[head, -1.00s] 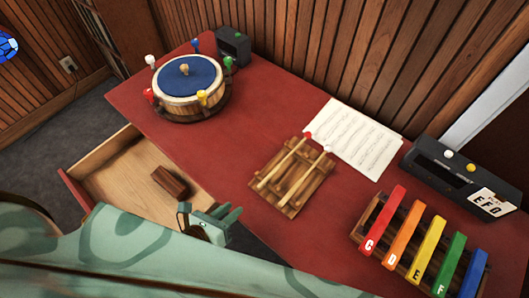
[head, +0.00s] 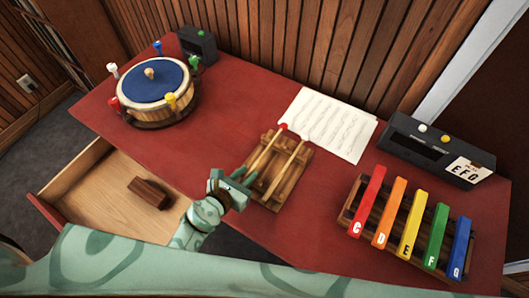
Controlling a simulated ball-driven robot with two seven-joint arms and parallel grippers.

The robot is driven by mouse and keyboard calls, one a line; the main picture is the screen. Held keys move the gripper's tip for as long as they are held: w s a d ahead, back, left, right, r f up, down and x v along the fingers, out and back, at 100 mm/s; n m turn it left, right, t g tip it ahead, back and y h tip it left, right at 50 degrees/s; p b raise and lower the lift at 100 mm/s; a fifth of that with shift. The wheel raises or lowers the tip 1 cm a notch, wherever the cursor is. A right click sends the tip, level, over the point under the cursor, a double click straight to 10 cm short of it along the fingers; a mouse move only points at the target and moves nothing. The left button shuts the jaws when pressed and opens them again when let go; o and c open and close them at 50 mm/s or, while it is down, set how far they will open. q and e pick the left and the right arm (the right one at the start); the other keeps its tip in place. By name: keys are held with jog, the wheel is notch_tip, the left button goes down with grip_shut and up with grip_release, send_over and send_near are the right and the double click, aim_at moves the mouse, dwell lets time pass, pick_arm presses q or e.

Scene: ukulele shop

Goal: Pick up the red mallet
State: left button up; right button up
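The red mallet (head: 268,146) has a wooden stick and a small red head. It lies on a slatted wooden rack (head: 279,175) on the red table, beside a second mallet with a pale head (head: 291,157). My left gripper (head: 244,184) is at the rack's left edge, close to the handle end of the red mallet. Its fingers look apart, and I see nothing lifted in them. Whether a finger touches the handle cannot be told. My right gripper is not in view.
Sheet music (head: 327,122) lies behind the rack. A colored bar xylophone (head: 350,212) and a dark box (head: 440,148) are at right. A drum (head: 155,95) and small dark box (head: 196,45) are at left. An open drawer (head: 100,195) holds a brown block (head: 150,192).

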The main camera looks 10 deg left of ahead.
aim_at(265, 152)
pick_arm(q)
jog(key=x, duration=0.2)
jog(key=shift+w+d+f, duration=0.1)
jog(key=shift+w+f, duration=0.05)
jog(key=shift+w, duration=0.1)
jog(key=shift+c, duration=0.3)
grip_shut()
